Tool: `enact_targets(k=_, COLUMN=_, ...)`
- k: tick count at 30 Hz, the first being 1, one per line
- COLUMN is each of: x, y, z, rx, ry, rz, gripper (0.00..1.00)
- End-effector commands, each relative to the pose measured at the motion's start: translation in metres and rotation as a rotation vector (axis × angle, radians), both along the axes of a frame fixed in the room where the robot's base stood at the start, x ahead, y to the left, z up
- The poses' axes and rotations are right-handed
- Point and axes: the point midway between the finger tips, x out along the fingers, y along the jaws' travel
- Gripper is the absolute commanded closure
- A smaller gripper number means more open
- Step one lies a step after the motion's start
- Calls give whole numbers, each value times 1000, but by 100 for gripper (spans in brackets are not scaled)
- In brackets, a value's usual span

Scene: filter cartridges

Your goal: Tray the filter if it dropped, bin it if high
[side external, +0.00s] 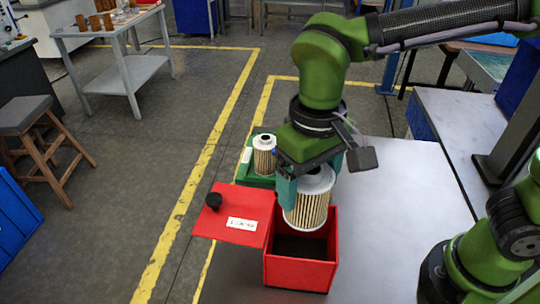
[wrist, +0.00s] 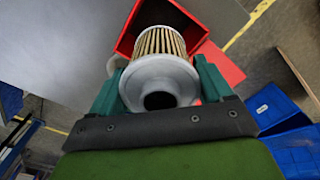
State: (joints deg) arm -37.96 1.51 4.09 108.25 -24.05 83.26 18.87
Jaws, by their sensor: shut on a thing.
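My gripper (side external: 312,180) is shut on a filter cartridge (side external: 306,212) with tan pleats and pale end caps, held roughly upright. The cartridge is over the open red bin (side external: 300,273), its lower end at about rim height in the side view; I cannot tell exactly how deep it sits. In the wrist view the cartridge (wrist: 160,72) is between the two teal fingers, with the red bin (wrist: 128,42) beyond it. A second filter (side external: 264,158) stands on a green tray or base (side external: 247,174) behind the bin, partly hidden by my gripper.
A red panel (side external: 232,208) with a white label and black knob adjoins the bin's left side; the label is unreadable. The grey table (side external: 400,200) is clear right of the bin. Blue containers (wrist: 275,108) show in the wrist view. A stool (side external: 27,115) stands far left.

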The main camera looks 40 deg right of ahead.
Motion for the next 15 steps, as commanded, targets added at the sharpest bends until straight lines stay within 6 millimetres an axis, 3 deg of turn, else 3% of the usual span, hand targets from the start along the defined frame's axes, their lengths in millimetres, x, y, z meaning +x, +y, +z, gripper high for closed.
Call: enact_targets(k=15, x=-1, y=-1, z=-51, rx=-2, ry=2, rz=1, gripper=58)
